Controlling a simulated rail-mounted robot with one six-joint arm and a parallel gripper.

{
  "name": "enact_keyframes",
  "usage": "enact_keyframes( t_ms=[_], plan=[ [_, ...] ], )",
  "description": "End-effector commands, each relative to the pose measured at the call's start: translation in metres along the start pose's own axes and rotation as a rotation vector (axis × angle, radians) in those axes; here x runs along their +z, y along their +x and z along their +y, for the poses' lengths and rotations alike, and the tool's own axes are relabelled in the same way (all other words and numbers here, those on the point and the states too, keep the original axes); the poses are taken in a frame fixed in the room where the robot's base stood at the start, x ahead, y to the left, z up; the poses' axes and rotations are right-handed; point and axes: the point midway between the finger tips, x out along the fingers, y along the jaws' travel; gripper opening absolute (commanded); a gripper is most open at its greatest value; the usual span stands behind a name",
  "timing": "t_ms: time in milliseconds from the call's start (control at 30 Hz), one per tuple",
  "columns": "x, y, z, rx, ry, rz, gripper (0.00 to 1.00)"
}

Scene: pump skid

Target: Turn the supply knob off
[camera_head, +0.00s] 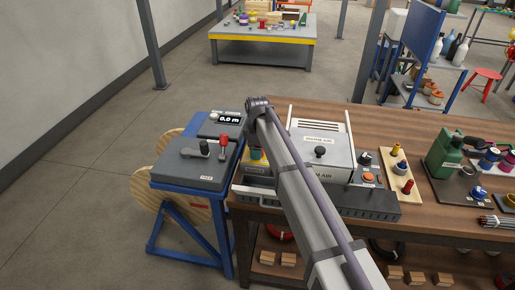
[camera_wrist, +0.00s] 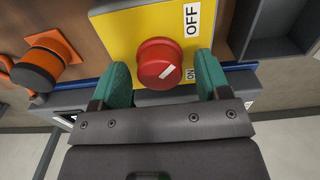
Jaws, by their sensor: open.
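The red round knob (camera_wrist: 160,64) sits on a yellow plate (camera_wrist: 135,28) in the wrist view. My gripper (camera_wrist: 162,78) is open, with one green fingertip on each side of the knob. A narrow gap shows between the knob and each fingertip, wider on the right. I cannot tell how deep the fingertips reach. In the head view my arm hides the knob.
An orange knob (camera_wrist: 42,65) on an orange square lies left of the plate. A grey box (camera_wrist: 275,30) stands to its right. In the head view, a grey panel with levers (camera_head: 195,165) is left of my arm, and a silver-grey machine (camera_head: 322,145) is right, on the wooden bench.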

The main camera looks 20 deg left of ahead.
Motion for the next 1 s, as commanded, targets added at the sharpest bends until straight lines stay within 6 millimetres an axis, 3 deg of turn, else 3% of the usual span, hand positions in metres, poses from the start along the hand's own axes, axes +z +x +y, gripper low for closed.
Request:
enact_keyframes(
  t_ms=[267,367,700,800,1000],
  plan=[
    [0.000,-0.007,0.000,0.000,0.000,0.000,0.69],
    [0.000,-0.024,0.000,0.000,0.000,0.000,0.69],
    [0.000,-0.103,0.000,0.000,0.000,0.000,0.69],
    [0.000,-0.111,0.000,0.000,0.000,0.000,0.69],
    [0.000,-0.108,0.000,0.000,0.000,0.000,0.69]
  ],
)
